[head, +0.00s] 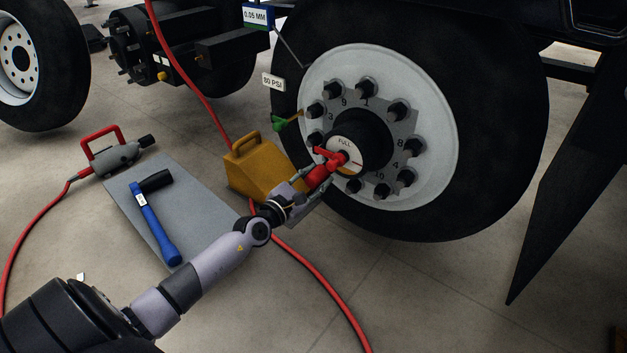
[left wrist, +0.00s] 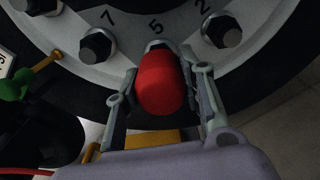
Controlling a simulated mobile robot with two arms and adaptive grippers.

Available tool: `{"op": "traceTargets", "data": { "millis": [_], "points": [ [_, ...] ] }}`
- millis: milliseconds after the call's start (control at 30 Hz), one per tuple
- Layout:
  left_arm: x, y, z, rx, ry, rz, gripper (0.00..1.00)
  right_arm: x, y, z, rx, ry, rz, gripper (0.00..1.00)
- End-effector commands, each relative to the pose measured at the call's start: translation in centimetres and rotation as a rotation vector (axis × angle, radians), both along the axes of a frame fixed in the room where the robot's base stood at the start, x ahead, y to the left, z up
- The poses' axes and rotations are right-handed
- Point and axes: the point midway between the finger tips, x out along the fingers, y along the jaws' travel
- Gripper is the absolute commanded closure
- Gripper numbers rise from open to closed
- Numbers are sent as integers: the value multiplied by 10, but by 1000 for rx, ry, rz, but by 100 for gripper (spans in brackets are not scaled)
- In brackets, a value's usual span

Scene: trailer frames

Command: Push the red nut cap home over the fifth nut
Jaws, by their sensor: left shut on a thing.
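The red nut cap (left wrist: 160,84) is between the two fingers of my left gripper (left wrist: 161,74), which is shut on it. In the left wrist view the cap lines up with the fifth nut (left wrist: 159,46), below the number 5. Part of that nut shows past the cap's far end; I cannot tell whether they touch. In the head view the cap (head: 317,175) is at the lower left of the white wheel (head: 435,155), and the fifth nut is hard to make out. My right gripper is not in view.
A yellow wheel chock (head: 252,168) stands left of the tyre (head: 505,130). A red hose (head: 318,283) crosses the floor. The hub's FULL gauge (head: 347,150) is close to the gripper.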

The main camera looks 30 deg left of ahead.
Motion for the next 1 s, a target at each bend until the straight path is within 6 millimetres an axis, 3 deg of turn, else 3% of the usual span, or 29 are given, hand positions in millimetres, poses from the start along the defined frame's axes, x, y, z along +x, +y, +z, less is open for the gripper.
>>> {"op": "traceTargets", "data": {
  "millis": [1000],
  "points": [
    [26, -2, 0, 0, -1, 0, 81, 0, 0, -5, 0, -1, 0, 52]
  ]
}}
